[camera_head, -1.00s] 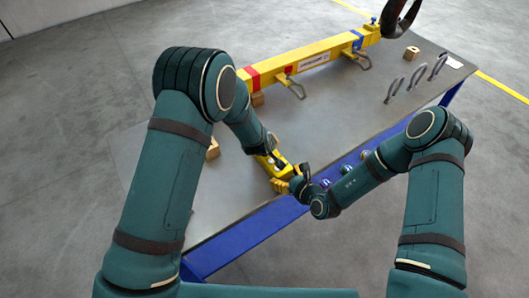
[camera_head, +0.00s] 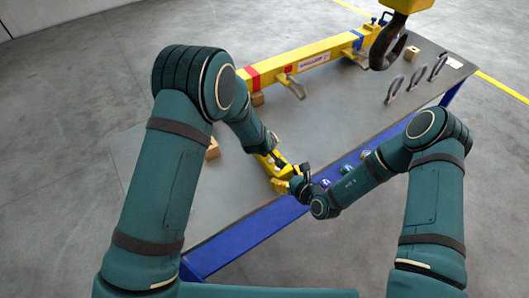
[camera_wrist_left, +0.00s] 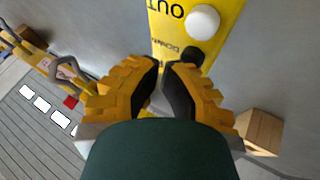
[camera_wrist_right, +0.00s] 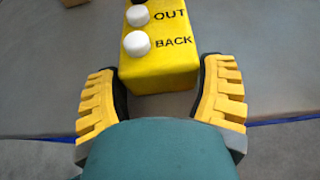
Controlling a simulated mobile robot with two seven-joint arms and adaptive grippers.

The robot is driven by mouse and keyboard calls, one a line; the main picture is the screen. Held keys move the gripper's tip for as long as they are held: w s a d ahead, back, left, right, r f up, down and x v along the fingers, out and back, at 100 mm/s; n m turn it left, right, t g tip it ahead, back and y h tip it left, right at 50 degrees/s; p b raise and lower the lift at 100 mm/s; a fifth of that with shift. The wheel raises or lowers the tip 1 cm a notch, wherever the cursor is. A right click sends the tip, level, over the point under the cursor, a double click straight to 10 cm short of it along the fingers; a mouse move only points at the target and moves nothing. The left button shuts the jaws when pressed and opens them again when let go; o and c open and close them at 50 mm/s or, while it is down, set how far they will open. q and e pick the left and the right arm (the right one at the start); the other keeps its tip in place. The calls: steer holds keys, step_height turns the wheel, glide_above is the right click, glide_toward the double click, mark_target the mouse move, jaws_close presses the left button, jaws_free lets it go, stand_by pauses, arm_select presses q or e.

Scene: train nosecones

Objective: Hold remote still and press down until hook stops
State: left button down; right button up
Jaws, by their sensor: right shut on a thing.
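The yellow remote (camera_wrist_right: 165,78) has white buttons marked OUT and BACK. My right gripper (camera_wrist_right: 163,88) is shut on its near end, one finger on each side. In the left wrist view the remote (camera_wrist_left: 222,22) shows a white button by OUT and a black button (camera_wrist_left: 191,57) by a partly covered word. My left gripper (camera_wrist_left: 166,68) is shut, fingertips together over the remote beside the black button; contact is unclear. In the head view both grippers meet at the remote near the table's front edge. The dark hook (camera_head: 388,46) hangs from a yellow block (camera_head: 408,5) above the beam's far end.
A yellow beam (camera_head: 315,58) with red and blue bands lies along the back of the table (camera_head: 325,115). Grey shackles (camera_head: 417,78) stand at the right. Wooden blocks (camera_head: 412,52) lie around. Blue-edged rings (camera_head: 345,168) sit near the front edge.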

arm_select(q)
steer(key=shift+r, duration=0.6)
step_height(320, 180, up, 5)
steer(key=shift+r, duration=0.1)
stand_by(0.5)
stand_by(0.4)
arm_select(e)
steer(key=o, duration=1.2)
steer(key=shift+o, duration=0.2)
steer(key=shift+s, duration=0.1)
